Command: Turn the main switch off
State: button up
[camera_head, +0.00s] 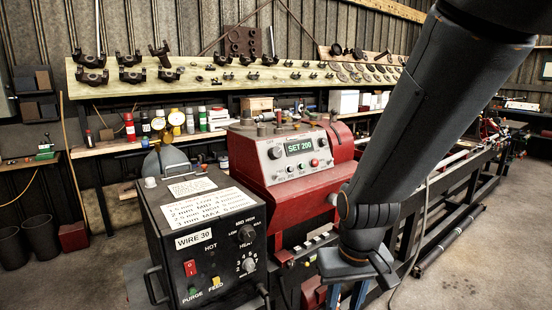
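A black control box (166,276) with a "WIRE 30" label stands at the lower left. No part in view is labelled main switch. My arm comes down from the upper right, and my gripper (350,288) is at its lower end, right of the black box and in front of the red machine. Its fingers are not clear, and I cannot tell whether it is open or shut.
A red lathe headstock (290,165) with a green "SET 200" display stands behind the box. Its long bed runs to the right. A sloped shelf (130,92) of metal parts lines the back wall. Concrete floor (480,270) is clear at the lower right.

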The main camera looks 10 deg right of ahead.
aim_at(275, 153)
jog(key=u, duration=0.25)
jog(key=k, duration=0.2)
jog(key=z, duration=0.8)
jog(key=i, duration=0.6)
jog(key=u, duration=1.45)
